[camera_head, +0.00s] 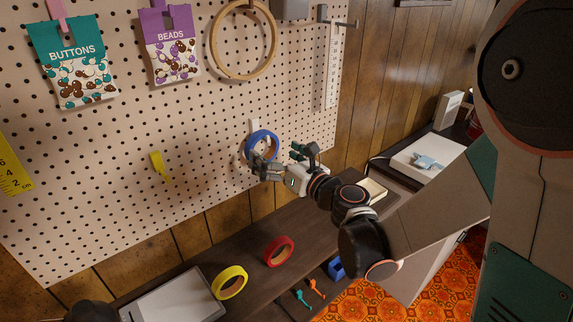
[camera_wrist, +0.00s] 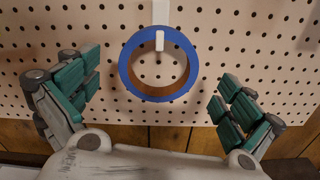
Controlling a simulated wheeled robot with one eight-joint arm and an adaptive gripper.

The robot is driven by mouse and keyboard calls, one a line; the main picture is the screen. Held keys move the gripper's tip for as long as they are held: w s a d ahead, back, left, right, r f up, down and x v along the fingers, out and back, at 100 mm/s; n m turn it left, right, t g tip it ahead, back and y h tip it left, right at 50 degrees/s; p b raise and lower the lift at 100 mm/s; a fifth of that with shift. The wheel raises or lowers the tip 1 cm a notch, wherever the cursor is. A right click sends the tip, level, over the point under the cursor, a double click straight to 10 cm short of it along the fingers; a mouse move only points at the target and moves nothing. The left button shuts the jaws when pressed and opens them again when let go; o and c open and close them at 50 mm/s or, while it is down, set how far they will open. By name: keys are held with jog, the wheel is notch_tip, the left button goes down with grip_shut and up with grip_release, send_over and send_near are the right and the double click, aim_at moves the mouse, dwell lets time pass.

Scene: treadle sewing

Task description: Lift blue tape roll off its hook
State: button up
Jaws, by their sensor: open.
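The blue tape roll (camera_head: 263,139) hangs on a white hook (camera_head: 255,126) near the lower right of the pegboard. In the wrist view the blue tape roll (camera_wrist: 181,91) hangs with the white hook (camera_wrist: 159,40) passing through its hole at the top. My gripper (camera_head: 283,159) is just below and to the right of the roll in the head view. In the wrist view the fingers of my gripper (camera_wrist: 158,92) are spread wide, one on each side of the roll, with gaps on both sides. The gripper is open and empty.
Yellow tape (camera_head: 229,283) and red tape (camera_head: 279,251) rest on the dark shelf (camera_head: 205,262) below. An empty yellow hook (camera_head: 159,166) is on the pegboard (camera_head: 120,190) to the left. A wooden hoop (camera_head: 213,42) and a white ruler (camera_head: 331,70) hang above. The board around the roll is clear.

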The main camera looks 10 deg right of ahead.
aim_at(260, 138)
jog(key=b+x, duration=0.1)
jog(key=x, duration=0.5)
jog(key=shift+w+a, duration=0.1)
jog(key=shift+a, duration=0.05)
jog(key=c, duration=1.1)
jog(key=shift+r, duration=0.15)
jog(key=shift+r+p, duration=0.8)
jog(key=shift+r, duration=0.2)
jog(key=shift+v, duration=5.1)
